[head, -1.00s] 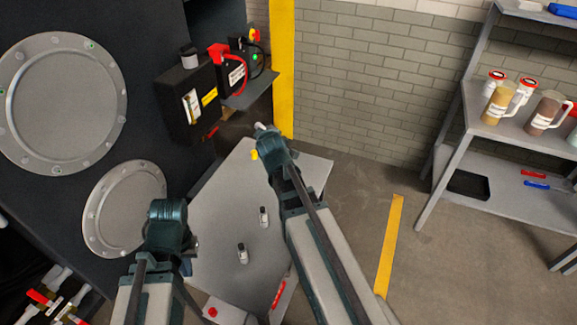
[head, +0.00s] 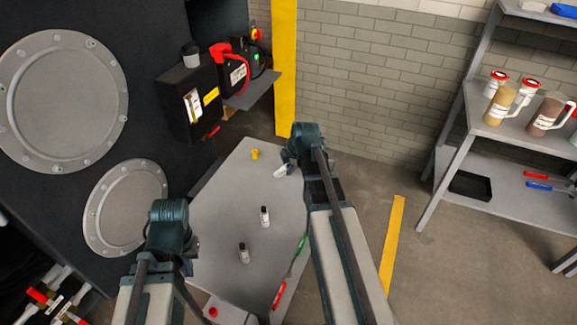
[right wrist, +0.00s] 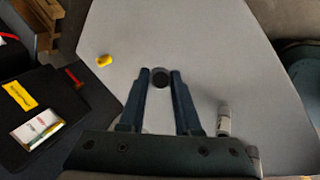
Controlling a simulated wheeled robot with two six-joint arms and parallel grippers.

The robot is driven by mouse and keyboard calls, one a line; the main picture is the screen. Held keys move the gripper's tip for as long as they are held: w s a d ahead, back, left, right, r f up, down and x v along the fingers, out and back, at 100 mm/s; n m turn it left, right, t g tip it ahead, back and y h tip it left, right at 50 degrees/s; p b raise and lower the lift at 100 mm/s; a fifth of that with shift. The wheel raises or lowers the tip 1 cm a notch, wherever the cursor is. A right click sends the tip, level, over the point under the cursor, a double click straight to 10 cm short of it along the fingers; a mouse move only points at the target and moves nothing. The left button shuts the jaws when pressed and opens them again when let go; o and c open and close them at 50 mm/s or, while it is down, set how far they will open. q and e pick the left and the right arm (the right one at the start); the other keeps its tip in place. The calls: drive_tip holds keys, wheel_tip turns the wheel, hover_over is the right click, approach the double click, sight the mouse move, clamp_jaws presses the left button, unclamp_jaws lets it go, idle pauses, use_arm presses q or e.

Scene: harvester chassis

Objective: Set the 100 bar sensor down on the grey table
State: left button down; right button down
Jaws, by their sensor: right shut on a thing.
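My right gripper (head: 284,167) is shut on a small sensor (head: 280,171), light with a dark round end (right wrist: 160,79), above the far part of the grey table (head: 225,205). No label can be read on it, and I cannot tell whether it touches the table. In the right wrist view the sensor sits between the two fingers (right wrist: 160,74). Two similar small pieces stand on the table, one in the middle (head: 264,216) and one nearer (head: 243,254). My left gripper (head: 188,258) is over the table's left side; its fingers are mostly hidden.
A small yellow piece (head: 255,154) lies near the table's far edge. Red (head: 279,294) and green (head: 299,256) handled items lie along the right edge. The dark machine (head: 150,60) with a black box (head: 190,103) stands left. Bare tabletop surrounds the held sensor.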

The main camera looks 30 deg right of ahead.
idle(0.4)
wheel_tip(320, 180, down, 6)
drive_tip(key=b, duration=0.6)
drive_tip(key=shift+f, duration=0.15)
idle(0.3)
drive_tip(key=c, duration=0.5)
unclamp_jaws()
drive_tip(key=p+v, duration=1.2)
drive_tip(key=v, duration=0.2)
drive_tip(key=shift+f, duration=0.1)
